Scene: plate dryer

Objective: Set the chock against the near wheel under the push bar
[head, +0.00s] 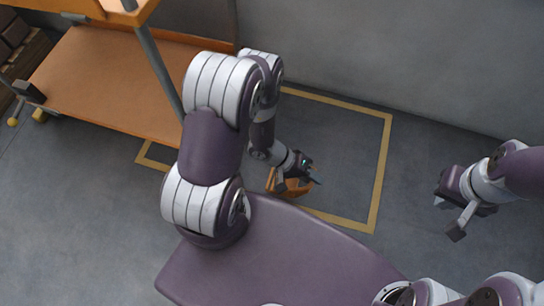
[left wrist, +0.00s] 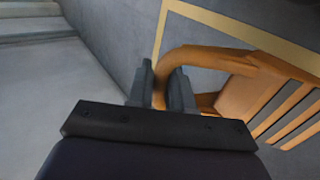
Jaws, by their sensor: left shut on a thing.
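The chock is an orange-brown block with dark slots and a looped handle. In the head view the chock (head: 273,182) is partly hidden behind my left gripper (head: 303,182), low over the floor; I cannot tell if it touches it. In the left wrist view my left gripper (left wrist: 162,90) is shut on the loop handle, and the slotted body of the chock (left wrist: 262,95) extends to the right. The orange cart (head: 105,80) stands at upper left, with small yellow wheels (head: 40,115) at its left end. My right gripper (head: 450,212) is open and empty at the right.
A yellow rectangle (head: 381,170) is marked on the grey floor around the chock. A grey wall (head: 400,60) runs along the back. A grey post (head: 158,65) rises from the cart's deck. Stacked dark boxes (head: 14,35) stand at far left. The floor at lower left is clear.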

